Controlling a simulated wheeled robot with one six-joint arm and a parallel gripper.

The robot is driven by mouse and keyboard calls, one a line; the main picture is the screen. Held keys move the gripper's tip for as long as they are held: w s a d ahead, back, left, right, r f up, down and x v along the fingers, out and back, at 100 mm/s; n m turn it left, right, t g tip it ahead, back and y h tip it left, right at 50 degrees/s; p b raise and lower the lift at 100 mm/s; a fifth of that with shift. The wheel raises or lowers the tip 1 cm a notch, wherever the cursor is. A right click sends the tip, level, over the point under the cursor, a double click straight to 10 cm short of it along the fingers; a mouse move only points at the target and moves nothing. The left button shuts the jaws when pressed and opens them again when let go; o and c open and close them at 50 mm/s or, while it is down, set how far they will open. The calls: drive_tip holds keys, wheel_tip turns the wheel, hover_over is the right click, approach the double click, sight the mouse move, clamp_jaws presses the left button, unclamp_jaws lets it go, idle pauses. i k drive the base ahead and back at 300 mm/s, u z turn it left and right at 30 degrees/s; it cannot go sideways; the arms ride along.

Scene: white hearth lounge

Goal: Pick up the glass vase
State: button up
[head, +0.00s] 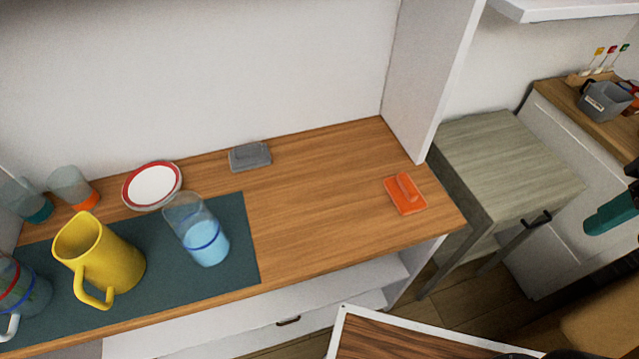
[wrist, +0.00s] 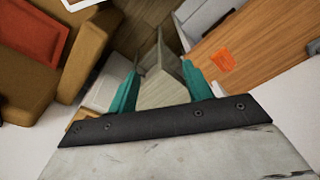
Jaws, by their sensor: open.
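A tall clear glass vessel (head: 198,232) with a blue band and a light blue lower part stands on a dark green mat (head: 238,255) on the wooden counter; it looks the most like the glass vase, though I cannot be sure. Two smaller clear glasses, one with an orange base (head: 73,188) and one with a teal base (head: 28,200), stand behind at the left. My gripper (wrist: 162,88) is open and empty in the wrist view. In the head view only part of a teal finger (head: 612,212) shows at the right edge, far from the vessel.
A yellow pitcher (head: 108,258) stands left of the vessel, and a banded clear mug (head: 22,292) at the left edge. A red-rimmed plate (head: 152,186), a grey block (head: 250,157) and an orange handled block (head: 405,194) are on the counter. The counter's middle right is bare.

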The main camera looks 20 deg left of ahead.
sight(205, 241)
drive_tip(key=z, duration=0.6)
drive_tip(key=k, duration=1)
drive_tip(key=u, duration=0.7)
